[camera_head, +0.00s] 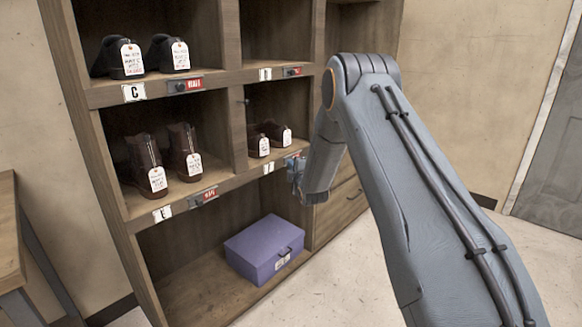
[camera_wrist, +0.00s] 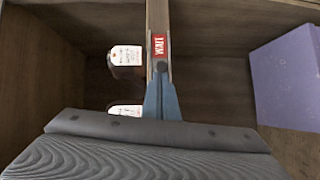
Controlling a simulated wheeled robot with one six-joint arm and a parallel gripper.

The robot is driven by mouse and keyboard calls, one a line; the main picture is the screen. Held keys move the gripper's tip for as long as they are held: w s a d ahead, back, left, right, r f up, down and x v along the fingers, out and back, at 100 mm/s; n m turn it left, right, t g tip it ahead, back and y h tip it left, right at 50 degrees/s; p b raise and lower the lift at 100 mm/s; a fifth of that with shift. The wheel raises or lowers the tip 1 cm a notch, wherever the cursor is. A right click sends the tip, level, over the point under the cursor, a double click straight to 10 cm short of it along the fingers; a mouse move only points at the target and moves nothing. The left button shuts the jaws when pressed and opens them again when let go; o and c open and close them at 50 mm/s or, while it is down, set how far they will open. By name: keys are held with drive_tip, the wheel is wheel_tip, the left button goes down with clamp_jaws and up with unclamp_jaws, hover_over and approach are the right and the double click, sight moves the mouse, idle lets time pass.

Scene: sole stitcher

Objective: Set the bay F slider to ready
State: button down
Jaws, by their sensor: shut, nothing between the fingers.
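The bay F slider (camera_wrist: 161,67) is a dark knob on the shelf edge. Its red panel (camera_wrist: 158,46) shows and appears to read WAIT. In the head view the slider is mostly hidden by my gripper, beside the white F label (camera_head: 268,168). My gripper (camera_head: 291,166) is at the shelf edge in front of bay F. In the wrist view its blue fingers (camera_wrist: 160,84) are shut and empty, with the tips right by the knob. I cannot tell whether they touch it. A pair of brown shoes (camera_head: 261,136) with white tags stands in bay F.
Bay C (camera_head: 134,92), bay D (camera_head: 265,74) and bay E (camera_head: 163,214) have similar labels and red-marked sliders. Tagged shoes stand in C and E. A purple box (camera_head: 262,250) sits on the bottom shelf. Drawers (camera_head: 345,205) are right of it; a wooden table (camera_head: 10,235) is at left.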

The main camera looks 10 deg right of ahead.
drive_tip(key=w+d+b, duration=0.1)
drive_tip(key=d, duration=0.1)
drive_tip(key=w+d+b, duration=0.1)
drive_tip(key=w+d, duration=0.1)
drive_tip(key=shift+w+d, duration=0.15)
drive_tip(key=shift+d, duration=0.1)
drive_tip(key=s+a+r+p, duration=0.1)
drive_tip(key=s+a+p, duration=0.1)
drive_tip(key=s, duration=1.1)
drive_tip(key=shift+r, duration=0.4)
